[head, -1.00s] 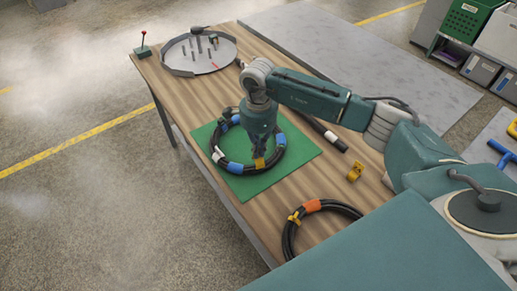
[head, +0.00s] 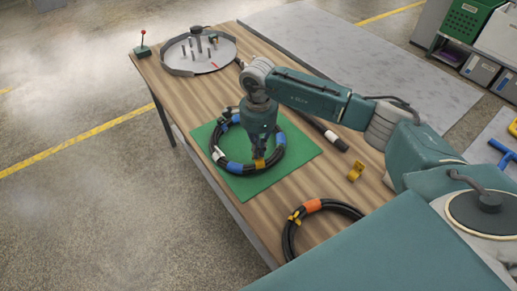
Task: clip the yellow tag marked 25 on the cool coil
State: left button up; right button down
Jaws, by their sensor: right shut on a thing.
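A black hose coil with blue bands (head: 236,168) lies on a green mat (head: 297,165) on the wooden table. A yellow tag (head: 260,164) is at the coil's near side, right at the fingertips of my right gripper (head: 259,154). The gripper points down and is shut on the yellow tag; the tag's number is too small to read. Another yellow tag (head: 355,171) lies on the bare wood to the right of the mat. My left gripper is not in view.
A second coil with an orange band (head: 312,206) and a yellow tag (head: 295,216) lies at the near table edge. A loose black hose end (head: 336,143) lies right of the mat. A round grey pegged fixture (head: 205,65) and a red-knobbed lever (head: 142,45) stand at the far end.

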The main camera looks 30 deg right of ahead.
jog(key=shift+f+b, duration=0.9)
jog(key=shift+f, duration=0.1)
jog(key=shift+f+b, duration=0.55)
jog(key=shift+f, duration=0.1)
dwell(0.4)
jog(key=c, duration=1.8)
grip_release()
jog(key=shift+c, duration=0.2)
jog(key=shift+r, duration=0.1)
notch_tip(320, 180, up, 12)
